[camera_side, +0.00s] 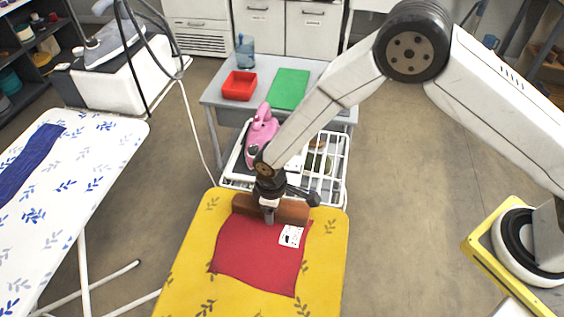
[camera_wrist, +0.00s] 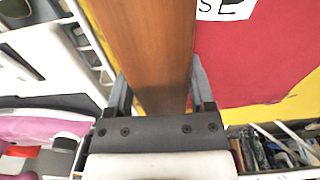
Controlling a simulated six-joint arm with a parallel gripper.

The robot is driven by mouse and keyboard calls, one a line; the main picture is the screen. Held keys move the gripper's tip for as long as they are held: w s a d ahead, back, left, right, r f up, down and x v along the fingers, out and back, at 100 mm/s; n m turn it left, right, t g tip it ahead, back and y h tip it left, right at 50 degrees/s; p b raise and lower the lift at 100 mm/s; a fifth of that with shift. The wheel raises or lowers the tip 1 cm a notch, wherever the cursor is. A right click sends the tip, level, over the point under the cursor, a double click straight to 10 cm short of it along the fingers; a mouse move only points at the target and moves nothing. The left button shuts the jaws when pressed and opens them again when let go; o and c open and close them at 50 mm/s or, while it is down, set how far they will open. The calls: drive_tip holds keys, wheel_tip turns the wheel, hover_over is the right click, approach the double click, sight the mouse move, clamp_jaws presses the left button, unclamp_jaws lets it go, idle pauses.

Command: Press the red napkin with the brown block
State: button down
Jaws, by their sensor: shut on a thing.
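A red napkin (camera_side: 258,258) lies flat on the yellow leaf-patterned ironing board (camera_side: 190,270), and it also shows in the wrist view (camera_wrist: 270,60). A small white printed label (camera_side: 291,236) lies at its upper right. The brown wooden block (camera_side: 293,211) is at the napkin's far edge. My gripper (camera_side: 269,215) points down and is shut on the block; in the wrist view its two fingers (camera_wrist: 160,95) flank the block (camera_wrist: 150,45). Whether the block touches the napkin or is just above it, I cannot tell.
A pink iron (camera_side: 262,130) stands on a white wire rack (camera_side: 340,165) behind the board. Another ironing board (camera_side: 75,160) with a blue cloth (camera_side: 30,160) is at left.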

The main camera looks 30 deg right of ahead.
drive_tip(key=shift+s, duration=0.1)
drive_tip(key=shift+r, duration=2)
